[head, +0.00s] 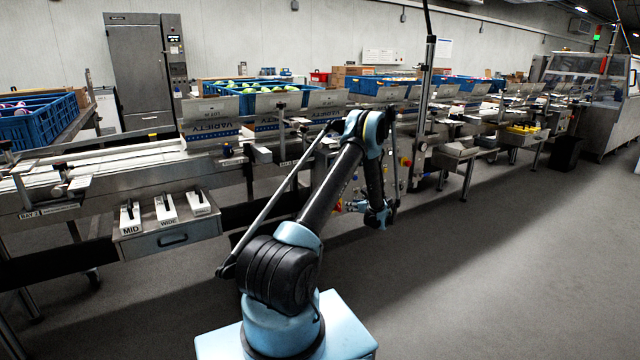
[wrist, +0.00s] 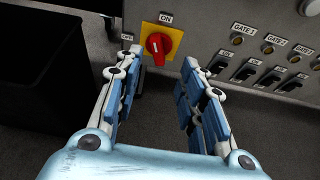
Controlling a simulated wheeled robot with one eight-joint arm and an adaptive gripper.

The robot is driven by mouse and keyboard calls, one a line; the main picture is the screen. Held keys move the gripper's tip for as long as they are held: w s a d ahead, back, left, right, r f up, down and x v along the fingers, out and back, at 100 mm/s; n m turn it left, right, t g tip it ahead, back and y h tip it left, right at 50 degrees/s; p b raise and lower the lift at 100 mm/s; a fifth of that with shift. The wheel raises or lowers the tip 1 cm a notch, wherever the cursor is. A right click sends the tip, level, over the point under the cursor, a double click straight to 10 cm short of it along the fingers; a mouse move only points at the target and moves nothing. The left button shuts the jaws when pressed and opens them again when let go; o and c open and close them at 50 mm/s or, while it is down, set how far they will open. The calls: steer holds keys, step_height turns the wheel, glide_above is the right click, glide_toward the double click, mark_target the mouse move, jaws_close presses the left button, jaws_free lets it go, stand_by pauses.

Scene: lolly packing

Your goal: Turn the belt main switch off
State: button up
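The belt main switch (wrist: 158,45) is a red rotary knob on a yellow square plate, on a grey control panel. ON is printed above it and OFF to its left. The knob's grip stands about vertical, towards ON. My gripper (wrist: 162,57) is open, with one blue-padded finger on each side of the knob in the wrist view. Nothing is between the fingers but the knob ahead; I cannot tell whether they touch it.
Right of the switch, the panel carries a row of gate switches (wrist: 243,70) with amber lamps above, close to the right finger. A dark bin-like box (wrist: 40,62) stands at left. The conveyor (head: 110,158) runs along the back. The grey floor (head: 500,270) at right is clear.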

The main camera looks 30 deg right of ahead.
steer(key=v, duration=0.6)
steer(key=w+a+r+n+g+y, duration=0.1)
steer(key=w+a+r+n, duration=0.2)
steer(key=a+r, duration=0.4)
steer(key=w+a+r+n+g+y, duration=0.1)
steer(key=w+a+r+n+g, duration=0.1)
steer(key=a+r+n, duration=0.3)
steer(key=shift+w+a+r, duration=0.45)
steer(key=shift+a+r, duration=1.05)
steer(key=shift+a, duration=2.1)
